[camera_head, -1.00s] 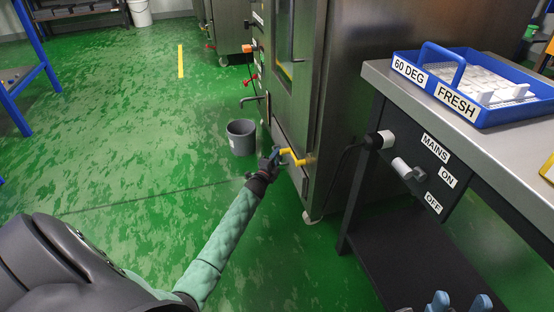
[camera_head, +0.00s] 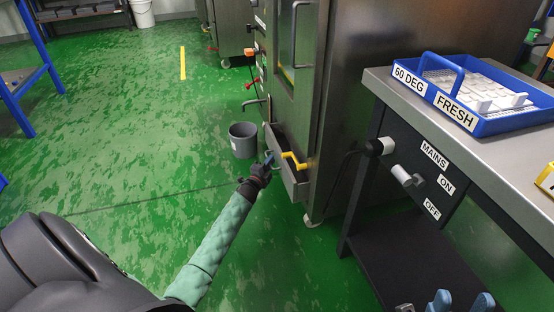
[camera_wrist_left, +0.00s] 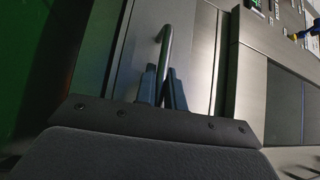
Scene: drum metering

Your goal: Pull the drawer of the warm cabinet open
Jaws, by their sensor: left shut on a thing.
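The warm cabinet (camera_head: 345,120) is a tall steel unit in the middle of the head view. My left gripper (camera_head: 269,158) is at the drawer front. In the left wrist view, its blue fingers (camera_wrist_left: 163,88) are shut on the bar handle (camera_wrist_left: 166,48) of the drawer front. My right gripper (camera_head: 460,302) shows at the bottom right edge, its blue fingertips apart, with nothing visible between them.
A grey bucket (camera_head: 243,141) stands on the floor close behind the drawer. A steel bench (camera_head: 480,140) with a blue tray (camera_head: 486,124) is at the right. The green floor at left is clear.

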